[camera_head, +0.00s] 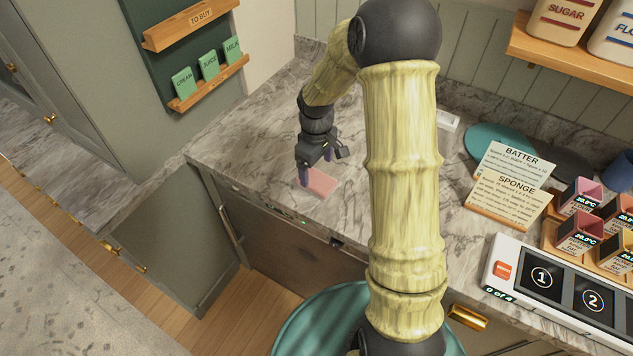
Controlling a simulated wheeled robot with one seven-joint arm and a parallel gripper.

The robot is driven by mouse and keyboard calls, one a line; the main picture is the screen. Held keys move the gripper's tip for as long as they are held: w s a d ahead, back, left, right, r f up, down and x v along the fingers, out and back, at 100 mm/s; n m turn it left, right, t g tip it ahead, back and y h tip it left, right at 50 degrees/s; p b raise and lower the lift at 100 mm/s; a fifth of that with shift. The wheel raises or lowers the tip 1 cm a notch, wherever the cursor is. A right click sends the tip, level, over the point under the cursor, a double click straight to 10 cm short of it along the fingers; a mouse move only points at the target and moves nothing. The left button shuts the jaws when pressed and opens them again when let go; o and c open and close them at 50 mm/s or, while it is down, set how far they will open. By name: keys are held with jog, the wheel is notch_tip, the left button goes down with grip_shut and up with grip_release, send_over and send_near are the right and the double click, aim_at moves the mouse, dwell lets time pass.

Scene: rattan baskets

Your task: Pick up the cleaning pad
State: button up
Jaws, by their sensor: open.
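A flat pink cleaning pad (319,184) lies on the marble counter near its front left edge. My gripper (318,172) is at the pad, pointing down, with its fingers apart. One purple-tipped finger is at the pad's left edge, and the other is just behind the pad. I cannot tell whether the fingertips touch the pad or the counter. The gripper hides a small part of the pad's back left side.
My arm hides the counter's middle. To the right are a teal plate (497,142), recipe cards (510,190), a numbered panel (560,290) and small pink-topped containers (583,197). A shelf (570,52) overhangs the back right. Counter around the pad is clear.

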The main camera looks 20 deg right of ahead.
aim_at(316, 179)
jog(key=shift+f, duration=0.15)
notch_tip(316, 179, down, 5)
jog(key=shift+s+p, duration=0.1)
jog(key=shift+p, duration=0.6)
jog(key=c, duration=1.1)
jog(key=shift+o, duration=0.2)
notch_tip(316, 179, up, 10)
jog(key=b, duration=0.1)
